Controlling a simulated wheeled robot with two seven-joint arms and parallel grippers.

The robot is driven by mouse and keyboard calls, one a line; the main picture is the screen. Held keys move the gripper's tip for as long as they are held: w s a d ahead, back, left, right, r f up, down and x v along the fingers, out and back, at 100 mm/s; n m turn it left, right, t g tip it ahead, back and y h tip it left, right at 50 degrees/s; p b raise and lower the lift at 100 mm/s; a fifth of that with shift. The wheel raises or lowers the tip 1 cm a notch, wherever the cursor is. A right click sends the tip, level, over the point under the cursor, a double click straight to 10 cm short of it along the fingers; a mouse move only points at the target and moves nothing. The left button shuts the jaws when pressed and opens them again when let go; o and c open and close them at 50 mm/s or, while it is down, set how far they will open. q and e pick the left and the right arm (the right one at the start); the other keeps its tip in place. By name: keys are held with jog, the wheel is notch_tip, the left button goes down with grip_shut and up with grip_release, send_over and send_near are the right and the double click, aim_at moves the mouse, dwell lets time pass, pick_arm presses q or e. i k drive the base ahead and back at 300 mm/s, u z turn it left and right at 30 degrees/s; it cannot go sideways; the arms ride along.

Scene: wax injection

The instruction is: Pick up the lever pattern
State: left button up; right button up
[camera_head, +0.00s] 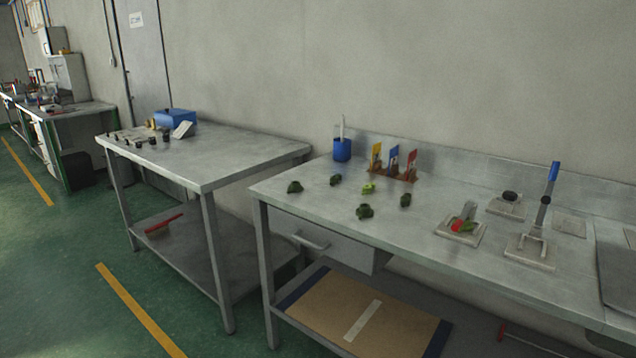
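Several small dark green pieces lie on the right metal table (310,205): one at the left (294,187), one farther back (336,179), one nearer the front edge (365,211) and one to the right (405,200). A brighter yellow-green piece (368,188) lies among them. They are too small to tell which is the lever pattern. Neither of my grippers shows in the head view.
A blue cup (342,150) and a rack with yellow, blue and red tags (394,176) stand behind the pieces. A red-and-green fixture (463,225) and a blue-handled fixture (533,247) stand to the right. A second table (235,160) stands left, across a gap.

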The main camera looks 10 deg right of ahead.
aim_at(367, 189)
jog(key=u, duration=0.1)
jog(key=i, duration=1.05)
jog(key=z, duration=0.45)
